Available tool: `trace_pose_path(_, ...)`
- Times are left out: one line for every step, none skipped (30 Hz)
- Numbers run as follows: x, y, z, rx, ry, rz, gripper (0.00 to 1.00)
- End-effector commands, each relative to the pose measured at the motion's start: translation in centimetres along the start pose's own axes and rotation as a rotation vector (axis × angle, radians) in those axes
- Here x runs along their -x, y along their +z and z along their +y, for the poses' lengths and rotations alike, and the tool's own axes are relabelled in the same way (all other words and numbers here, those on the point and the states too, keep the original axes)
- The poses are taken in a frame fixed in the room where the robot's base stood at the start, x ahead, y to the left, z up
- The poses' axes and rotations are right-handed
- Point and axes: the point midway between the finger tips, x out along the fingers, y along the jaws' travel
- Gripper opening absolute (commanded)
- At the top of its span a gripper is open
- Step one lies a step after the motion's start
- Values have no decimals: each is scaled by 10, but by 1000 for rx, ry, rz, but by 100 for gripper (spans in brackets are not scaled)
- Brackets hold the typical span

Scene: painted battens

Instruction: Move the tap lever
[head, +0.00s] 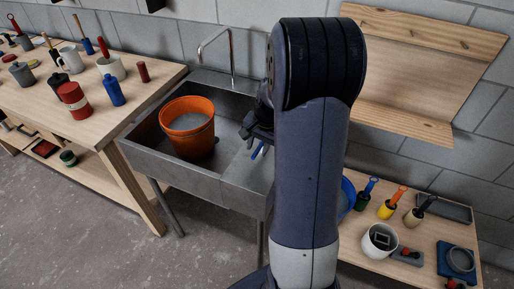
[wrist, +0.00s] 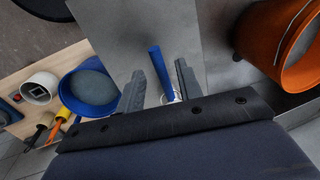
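The tap lever (wrist: 157,68) is a slim blue bar with a pale base in the wrist view. My gripper (wrist: 159,75) is open, with one grey finger on each side of the lever and a gap visible to both. In the head view the blue lever (head: 257,151) shows just below my gripper (head: 258,132), partly hidden by my arm. A thin curved metal spout (head: 231,52) rises behind the steel sink (head: 232,188). Whether the fingers reach down to the lever's depth is hard to tell.
An orange bucket (head: 188,132) stands in the sink basin, left of my gripper. A workbench (head: 130,111) with mugs and tins is at left. A low table at right holds brushes, a white pot (head: 380,241) and a blue bucket (wrist: 67,91). A wooden shelf (head: 418,75) hangs above.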

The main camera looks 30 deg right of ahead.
Motion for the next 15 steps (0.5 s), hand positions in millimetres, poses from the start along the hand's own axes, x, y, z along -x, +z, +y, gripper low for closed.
trace_pose_path(-6,0,0,0,1,-3,34)
trace_pose_path(-9,0,0,0,1,-2,34)
trace_pose_path(-12,0,0,0,1,-2,34)
trace_pose_path(-14,0,0,0,0,-2,34)
trace_pose_path(-15,0,0,-1,0,-1,34)
trace_pose_path(-17,0,0,0,0,-1,34)
trace_pose_path(-18,0,0,0,0,0,34)
trace_pose_path(-18,0,0,0,0,0,34)
trace_pose_path(-19,0,0,0,0,0,34)
trace_pose_path(-19,0,0,0,0,0,34)
trace_pose_path(-19,0,0,0,-1,0,34)
trace_pose_path(-19,0,0,0,-1,0,34)
trace_pose_path(-19,0,0,0,-1,0,34)
trace_pose_path(-19,0,0,0,-1,0,34)
trace_pose_path(-19,0,0,0,-1,0,34)
